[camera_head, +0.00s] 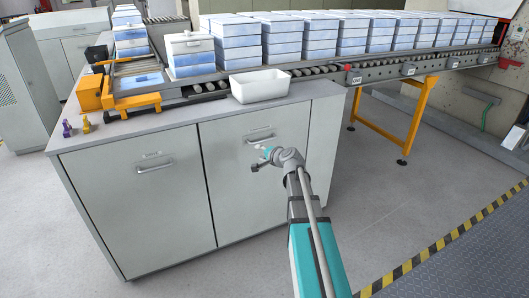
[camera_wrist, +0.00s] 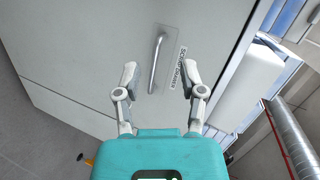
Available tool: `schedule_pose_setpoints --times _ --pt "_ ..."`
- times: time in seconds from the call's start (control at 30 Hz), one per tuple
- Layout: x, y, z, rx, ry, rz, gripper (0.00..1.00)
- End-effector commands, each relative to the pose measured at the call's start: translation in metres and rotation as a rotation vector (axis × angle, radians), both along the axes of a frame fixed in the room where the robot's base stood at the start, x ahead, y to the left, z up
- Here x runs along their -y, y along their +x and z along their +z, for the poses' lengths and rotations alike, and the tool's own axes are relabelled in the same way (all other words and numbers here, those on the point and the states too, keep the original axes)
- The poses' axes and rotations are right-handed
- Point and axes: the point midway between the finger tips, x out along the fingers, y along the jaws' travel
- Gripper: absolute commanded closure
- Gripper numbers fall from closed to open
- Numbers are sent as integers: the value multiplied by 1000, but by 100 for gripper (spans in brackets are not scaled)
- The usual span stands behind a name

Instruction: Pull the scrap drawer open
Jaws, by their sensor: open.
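The scrap drawer (camera_head: 232,170) is the right-hand grey front of the cabinet, and it looks shut and flush. Its metal bar handle (camera_head: 260,137) is near the top. In the wrist view the handle (camera_wrist: 156,62) stands beside a label reading "SCRAP DRAWER" (camera_wrist: 180,68). My gripper (camera_head: 262,156) is in front of this drawer, a little below the handle in the head view. In the wrist view my gripper (camera_wrist: 159,75) is open and empty. The handle lies between the lines of its two fingers, nearer the left one, with no contact visible.
A left cabinet front (camera_head: 140,200) has its own handle (camera_head: 153,163). A white bin (camera_head: 259,86) stands on the worktop edge above the drawer. A roller conveyor (camera_head: 400,67) with stacked boxes runs behind. The floor (camera_head: 370,200) to the right is clear.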

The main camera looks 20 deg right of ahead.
Motion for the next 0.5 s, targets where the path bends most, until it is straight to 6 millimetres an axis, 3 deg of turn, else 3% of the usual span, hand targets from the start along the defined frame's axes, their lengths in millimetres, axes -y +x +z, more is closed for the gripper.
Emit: schedule_pose_setpoints --times 0.03,0.2,0.33,0.5 --pt "16 6 -14 23 29 -39 47" --pt "55 14 -22 90 120 -150 47" --pt "74 16 -24 121 165 -202 47" --pt "83 17 -24 137 187 -229 47"
